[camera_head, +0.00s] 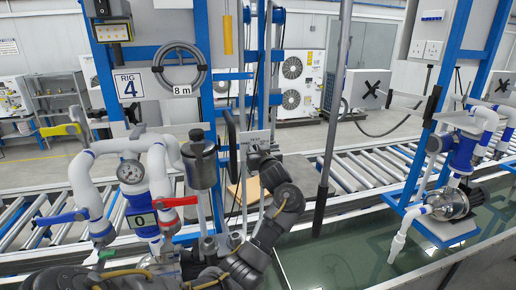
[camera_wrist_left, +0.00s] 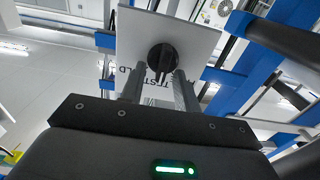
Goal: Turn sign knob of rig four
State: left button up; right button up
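In the left wrist view, a white sign plate (camera_wrist_left: 203,45) with dark upside-down lettering, partly hidden, carries a round black knob (camera_wrist_left: 162,57) with a raised grip bar. My left gripper (camera_wrist_left: 158,80) is open, with one finger toward each side of the knob. The knob shows between the fingertips; I cannot tell whether they touch it. In the head view, my left gripper (camera_head: 258,153) is raised at the small sign plate (camera_head: 246,137) on the rig; the knob is hidden there. The "RIG 4" label (camera_head: 129,86) is to the left. My right gripper is not in view.
Left of my arm stand a handwheel (camera_head: 180,68), white pipes (camera_head: 85,185) with a gauge (camera_head: 130,171), a red lever (camera_head: 177,201) and a blue lever (camera_head: 62,217). A dark vertical pole (camera_head: 322,185) stands right of my arm. Water lies in a tank (camera_head: 350,255) below.

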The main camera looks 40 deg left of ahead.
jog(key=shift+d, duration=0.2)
pick_arm(q)
jog(key=shift+c, duration=0.7)
grip_shut()
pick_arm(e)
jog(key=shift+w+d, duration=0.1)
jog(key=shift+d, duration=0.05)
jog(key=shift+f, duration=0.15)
pick_arm(q)
jog(key=n+b, duration=0.4)
jog(key=shift+s+a+f+n+b, duration=0.2)
jog(key=shift+s+f+n+b, duration=0.05)
jog(key=shift+f+n+b, duration=0.1)
jog(key=shift+s+a+n+b, duration=0.1)
jog(key=shift+n+b, duration=0.9)
jog(key=shift+n, duration=0.15)
jog(key=shift+s+a+n+b, duration=0.1)
jog(key=shift+n+b, duration=0.9)
jog(key=shift+n, duration=0.1)
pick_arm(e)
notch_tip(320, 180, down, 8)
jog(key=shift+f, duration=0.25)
